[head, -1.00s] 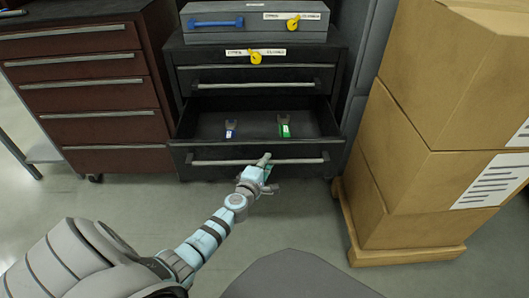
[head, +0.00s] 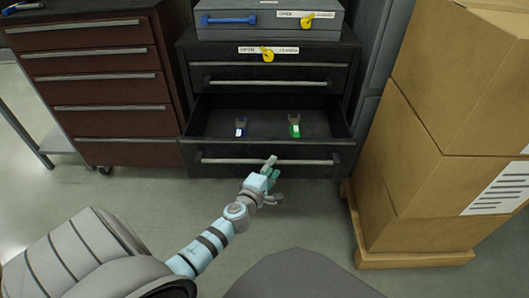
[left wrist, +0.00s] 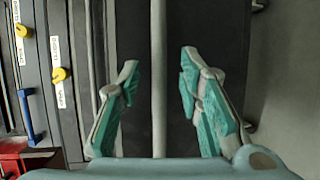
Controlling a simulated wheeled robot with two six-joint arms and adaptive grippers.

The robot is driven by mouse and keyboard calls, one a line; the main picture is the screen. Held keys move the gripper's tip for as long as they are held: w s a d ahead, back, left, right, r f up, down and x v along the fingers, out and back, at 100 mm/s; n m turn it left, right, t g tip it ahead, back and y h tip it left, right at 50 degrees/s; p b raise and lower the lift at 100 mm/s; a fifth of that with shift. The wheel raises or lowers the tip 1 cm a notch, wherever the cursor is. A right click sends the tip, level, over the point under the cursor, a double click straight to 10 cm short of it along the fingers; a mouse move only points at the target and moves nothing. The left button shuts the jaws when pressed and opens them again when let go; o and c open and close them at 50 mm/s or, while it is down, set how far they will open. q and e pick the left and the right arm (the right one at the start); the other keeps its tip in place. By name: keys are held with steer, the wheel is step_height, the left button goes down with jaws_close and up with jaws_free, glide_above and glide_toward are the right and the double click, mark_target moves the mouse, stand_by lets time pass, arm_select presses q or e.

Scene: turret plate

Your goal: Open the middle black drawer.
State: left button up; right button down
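The black cabinet (head: 190,86) has a shut upper drawer (head: 230,75). The drawer below it (head: 225,151) stands pulled out, and its inside shows. A blue-tagged item (head: 240,128) and a green-tagged item (head: 294,126) lie in it. Its long grey handle (head: 220,161) runs across the front. My left gripper (head: 270,170) is at the middle of this handle. In the left wrist view, my left gripper (left wrist: 160,62) is open, with the handle bar (left wrist: 159,110) showing in the gap, apart from both fingers. My right gripper is out of view.
A dark red drawer cabinet (head: 105,90) stands at the left. Stacked cardboard boxes (head: 435,185) on a wooden pallet (head: 415,259) stand close at the right. A grey case (head: 265,30) sits on the black cabinet. The floor before the drawers is clear.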

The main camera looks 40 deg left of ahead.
arm_select(q)
steer(key=v, duration=0.8)
steer(key=shift+s+d, duration=0.1)
